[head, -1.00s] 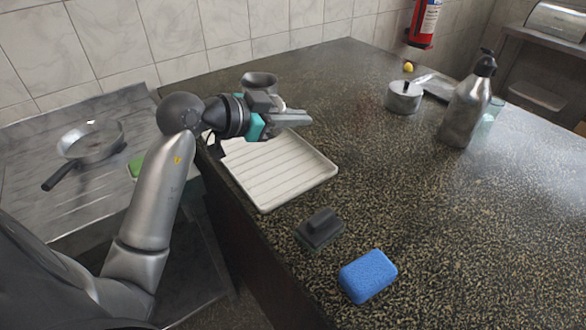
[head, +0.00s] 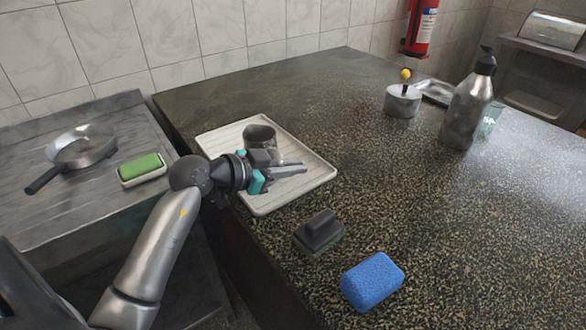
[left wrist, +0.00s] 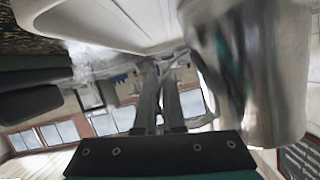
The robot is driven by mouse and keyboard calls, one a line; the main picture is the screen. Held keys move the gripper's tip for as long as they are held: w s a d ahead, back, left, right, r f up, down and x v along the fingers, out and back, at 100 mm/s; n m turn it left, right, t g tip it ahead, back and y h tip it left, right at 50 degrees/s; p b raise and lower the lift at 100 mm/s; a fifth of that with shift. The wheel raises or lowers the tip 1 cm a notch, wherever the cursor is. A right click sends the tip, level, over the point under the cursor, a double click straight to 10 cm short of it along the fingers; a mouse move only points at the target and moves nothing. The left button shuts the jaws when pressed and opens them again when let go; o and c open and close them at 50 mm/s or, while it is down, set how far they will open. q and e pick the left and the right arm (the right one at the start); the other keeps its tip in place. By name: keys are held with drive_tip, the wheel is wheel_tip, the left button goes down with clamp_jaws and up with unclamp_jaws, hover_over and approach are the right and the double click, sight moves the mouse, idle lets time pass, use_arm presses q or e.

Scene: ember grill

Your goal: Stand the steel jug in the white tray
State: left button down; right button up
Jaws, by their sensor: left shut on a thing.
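The steel jug (head: 259,139) is upright over the back part of the white ribbed tray (head: 290,196), near the counter's left edge. I cannot tell whether its base touches the tray. My left gripper (head: 303,167) is shut on the jug, in front of its body and low over the tray. The fingers hide the jug's lower front and the grasped part. In the left wrist view the jug (left wrist: 262,75) fills the right side, beside the closed-together fingers (left wrist: 160,100), and the tray (left wrist: 110,22) spans the top. My right gripper is not in view.
A frying pan (head: 84,147) and green sponge (head: 141,168) are on the left surface. The mid-counter is clear.

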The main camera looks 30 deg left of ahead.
use_arm(q)
drive_tip(key=c, duration=1.4)
unclamp_jaws()
drive_tip(key=o, duration=0.4)
drive_tip(key=p+v, duration=0.2)
drive_tip(key=v, duration=1)
drive_tip(key=shift+p, duration=0.3)
